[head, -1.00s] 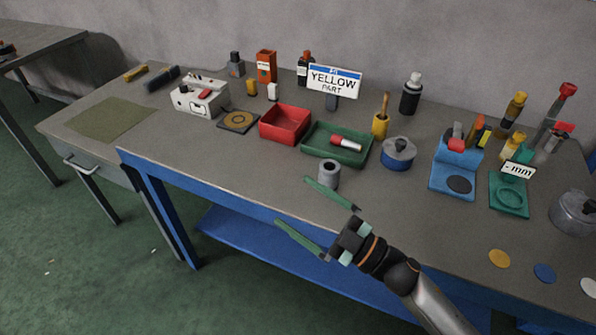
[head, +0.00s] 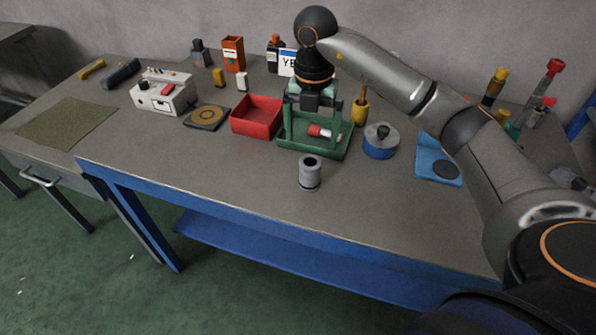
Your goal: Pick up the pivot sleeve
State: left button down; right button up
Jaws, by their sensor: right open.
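A grey hollow cylinder (head: 310,174) stands upright on the table in front of the green tray (head: 290,146); its open bore makes it look most like a sleeve. A red and white cylindrical piece with a dark end (head: 319,131) lies in the tray. I cannot tell for sure which is the pivot sleeve. My right gripper (head: 312,128) points down over the tray, open, its green fingers apart on either side of the red and white piece in the picture. I cannot tell how far above the tray floor the fingertips are. My left gripper is not in view.
A red bin (head: 257,117) stands left of the tray.

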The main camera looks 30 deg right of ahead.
aim_at(310, 171)
notch_tip(310, 171, down, 6)
jog(key=shift+s+r, duration=0.1)
jog(key=shift+f+p, duration=0.55)
jog(key=shift+f, duration=2.5)
jog(key=shift+c, duration=0.4)
grip_shut()
